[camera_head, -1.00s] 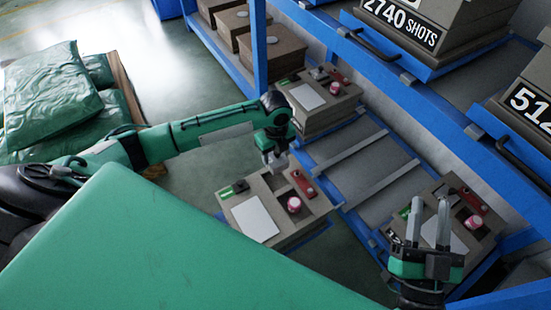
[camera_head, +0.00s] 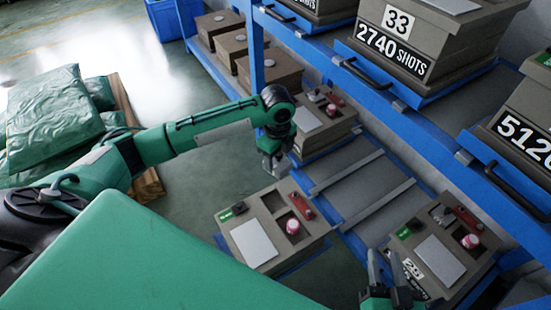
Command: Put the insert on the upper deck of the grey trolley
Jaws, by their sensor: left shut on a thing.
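My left gripper (camera_head: 272,172) hangs above the far edge of the middle brown-grey box (camera_head: 236,262), pointing down. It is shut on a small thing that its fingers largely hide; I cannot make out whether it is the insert. The middle box has a white plate, a green label, a red bar, a pink round knob and a dark recess with no metal piece visible in it. My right gripper (camera_head: 382,258) is low in the picture, left of the right-hand box (camera_head: 470,272). Its fingers are apart and it looks empty. I cannot identify a grey trolley.
Similar boxes stand at the back (camera_head: 318,142) and right on a blue-framed roller rack (camera_head: 345,170). Green sacks (camera_head: 55,115) lie on a pallet at left. Grey floor is open behind them.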

